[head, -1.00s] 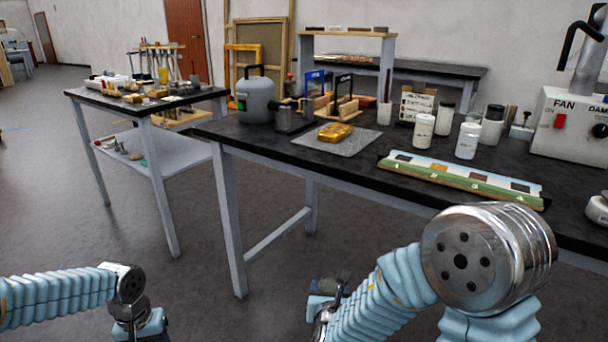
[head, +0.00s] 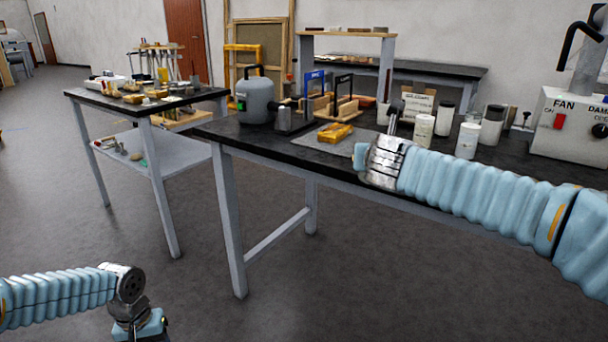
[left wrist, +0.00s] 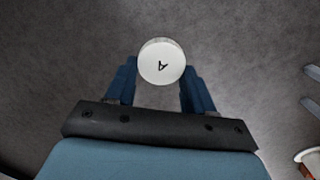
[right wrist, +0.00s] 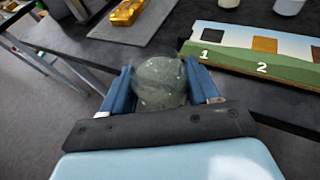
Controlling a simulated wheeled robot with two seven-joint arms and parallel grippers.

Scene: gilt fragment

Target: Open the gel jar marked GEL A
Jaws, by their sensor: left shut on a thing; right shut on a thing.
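A round white lid (left wrist: 161,62) marked with the letter A shows in the left wrist view, seen from above. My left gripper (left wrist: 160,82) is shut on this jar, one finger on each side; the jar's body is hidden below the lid. In the head view only my left wrist shows, low at the left. My right gripper (right wrist: 160,86) is shut on a round, translucent grey-green thing (right wrist: 158,82). I cannot tell what it is. In the head view my right wrist is at the bench's front edge, and what it holds is hidden.
The black-topped bench (head: 282,150) carries white jars (head: 467,141), a gold block (head: 335,133) on a grey sheet, a grey canister (head: 255,100) and a fan box (head: 570,125). A numbered strip (right wrist: 262,62) lies near the bench edge. Open floor (head: 200,295) lies below my left arm.

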